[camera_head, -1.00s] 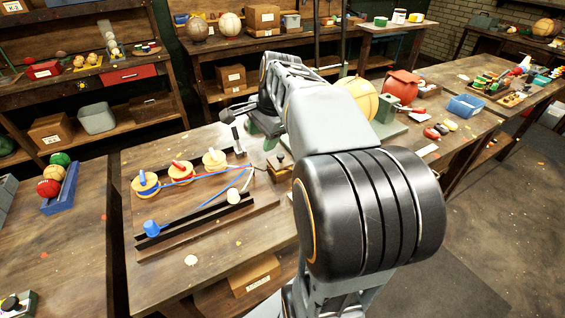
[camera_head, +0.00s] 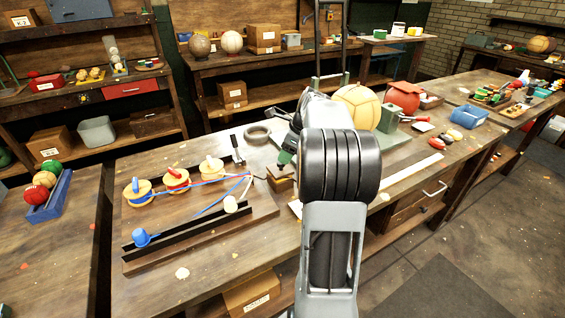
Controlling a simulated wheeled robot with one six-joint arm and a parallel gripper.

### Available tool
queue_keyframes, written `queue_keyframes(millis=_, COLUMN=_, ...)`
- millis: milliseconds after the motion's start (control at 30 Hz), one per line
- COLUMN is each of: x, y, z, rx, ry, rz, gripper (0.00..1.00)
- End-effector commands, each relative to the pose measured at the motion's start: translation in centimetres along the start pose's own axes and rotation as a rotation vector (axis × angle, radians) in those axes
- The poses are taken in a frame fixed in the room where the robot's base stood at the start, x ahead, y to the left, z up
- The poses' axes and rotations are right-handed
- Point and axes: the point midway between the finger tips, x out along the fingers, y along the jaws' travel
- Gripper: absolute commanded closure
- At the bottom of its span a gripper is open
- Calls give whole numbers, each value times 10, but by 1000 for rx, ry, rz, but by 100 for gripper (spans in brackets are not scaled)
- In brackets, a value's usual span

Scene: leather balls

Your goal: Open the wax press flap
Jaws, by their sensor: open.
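I cannot pick out the wax press or its flap for certain. A small green device (camera_head: 286,155) stands on the workbench just left of my arm, partly hidden by it. A small brown wooden block (camera_head: 281,178) with a dark top sits in front of it. My arm reaches forward over the bench, and its large black joint covers the area behind it. My gripper is hidden behind my own arm, so its fingers and any contact do not show.
A large tan ball (camera_head: 357,107) and a red ball (camera_head: 403,97) stand behind right. Bare benchtop lies front-centre.

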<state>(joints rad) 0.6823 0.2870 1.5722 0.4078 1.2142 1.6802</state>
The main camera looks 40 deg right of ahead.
Motion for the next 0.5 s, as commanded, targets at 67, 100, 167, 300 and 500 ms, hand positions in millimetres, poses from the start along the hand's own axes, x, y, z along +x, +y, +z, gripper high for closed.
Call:
queue_keyframes(millis=67, x=13, y=1, z=0, rx=-1, ry=0, rz=2, gripper=45)
queue_keyframes(millis=100, x=18, y=1, z=0, rx=-1, ry=0, rz=2, gripper=45)
queue_keyframes(millis=167, x=24, y=0, z=0, rx=0, ry=0, rz=1, gripper=45)
queue_keyframes(millis=300, x=35, y=0, z=0, rx=-1, ry=0, rz=1, gripper=45)
queue_keyframes(millis=500, x=40, y=0, z=0, rx=-1, ry=0, rz=0, gripper=45)
